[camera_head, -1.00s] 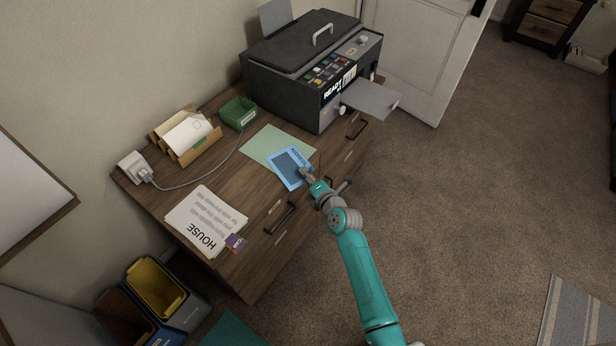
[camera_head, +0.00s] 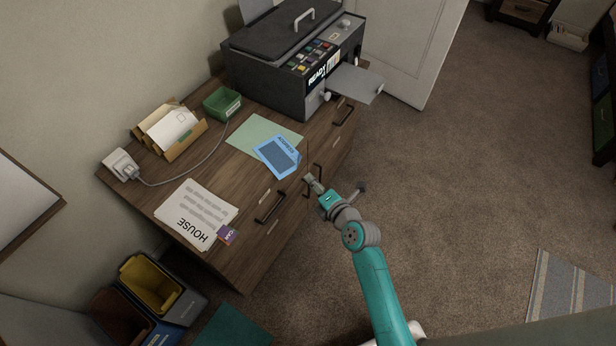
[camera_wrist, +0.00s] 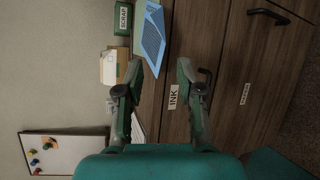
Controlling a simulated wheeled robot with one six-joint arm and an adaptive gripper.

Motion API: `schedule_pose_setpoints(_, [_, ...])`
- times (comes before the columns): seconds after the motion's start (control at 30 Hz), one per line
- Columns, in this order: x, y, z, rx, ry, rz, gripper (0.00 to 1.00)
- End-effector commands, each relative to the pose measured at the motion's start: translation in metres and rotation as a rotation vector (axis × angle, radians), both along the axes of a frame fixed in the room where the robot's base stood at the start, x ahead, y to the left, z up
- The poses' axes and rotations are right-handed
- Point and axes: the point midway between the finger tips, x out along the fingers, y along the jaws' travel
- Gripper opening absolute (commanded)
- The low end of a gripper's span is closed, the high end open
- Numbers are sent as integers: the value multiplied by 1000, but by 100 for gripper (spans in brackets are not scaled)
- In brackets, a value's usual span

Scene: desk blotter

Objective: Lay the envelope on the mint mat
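The envelope (camera_head: 278,157) is a flat blue piece with a darker panel and lettering. It lies partly across the front right part of the pale green mint mat (camera_head: 247,137), with its front end past the mat's edge near the desk's front. In the wrist view the envelope (camera_wrist: 152,42) shows ahead, beyond the fingers. My gripper (camera_head: 311,181) is open and empty, off the desk's front edge and apart from the envelope. In the wrist view its fingers (camera_wrist: 157,72) stand wide apart with nothing between them.
A dark printer (camera_head: 290,60) with an extended tray (camera_head: 357,84) stands behind the mat. A green box (camera_head: 222,103), a letter holder (camera_head: 170,130) and a paper stack (camera_head: 190,215) are to the left. Drawer handles (camera_head: 270,207) stick out of the desk front.

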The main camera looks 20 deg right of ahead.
Motion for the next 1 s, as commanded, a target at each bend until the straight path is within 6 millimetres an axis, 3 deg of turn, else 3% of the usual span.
schedule_pose_setpoints(0.37, [-7, -1, 2, 3, 0, -2, 38])
schedule_pose_setpoints(0.47, [-19, 0, -3, 36, 13, -21, 38])
schedule_pose_setpoints(0.57, [-46, 2, -11, 124, 36, -71, 38])
schedule_pose_setpoints(0.73, [-118, 5, -22, 363, 78, -206, 38])
schedule_pose_setpoints(1.0, [-229, 8, -8, 763, 101, -400, 38])
